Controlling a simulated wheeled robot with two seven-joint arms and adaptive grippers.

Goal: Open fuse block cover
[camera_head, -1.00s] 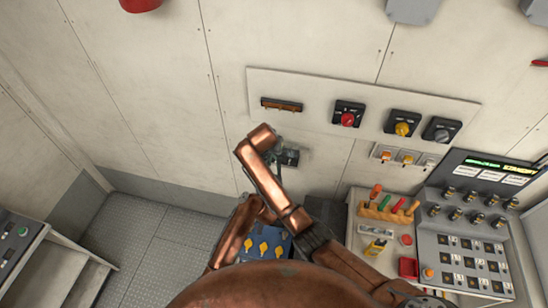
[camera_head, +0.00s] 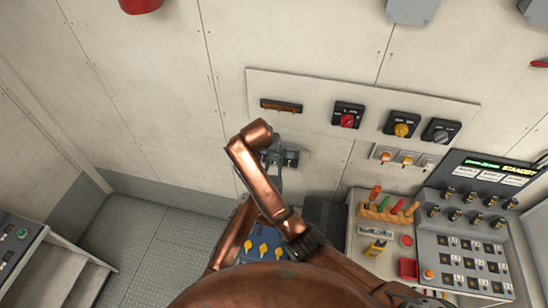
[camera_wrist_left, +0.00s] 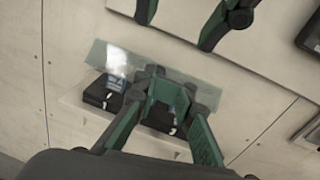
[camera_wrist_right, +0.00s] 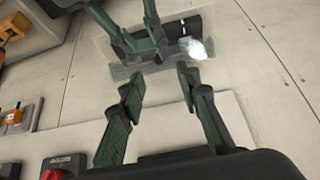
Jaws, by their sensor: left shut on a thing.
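The fuse block (camera_head: 291,158) is a dark unit low on the wall, partly behind my arms. In the left wrist view its black modules (camera_wrist_left: 104,92) sit on a pale backing, with a clear cover (camera_wrist_left: 110,58) standing out over them. My left gripper (camera_wrist_left: 165,88) is shut on the cover's edge; it also shows in the head view (camera_head: 273,160). The cover appears tilted away from the block, but the exact angle is hard to tell. My right gripper (camera_wrist_right: 158,85) is open and empty, just above the cover on the wall.
A wall panel above holds a brown strip (camera_head: 281,106), a red switch (camera_head: 347,120), a yellow switch (camera_head: 402,130) and a black one (camera_head: 441,131). A console (camera_head: 462,250) with tools stands at the right. The floor (camera_head: 145,240) at left is clear.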

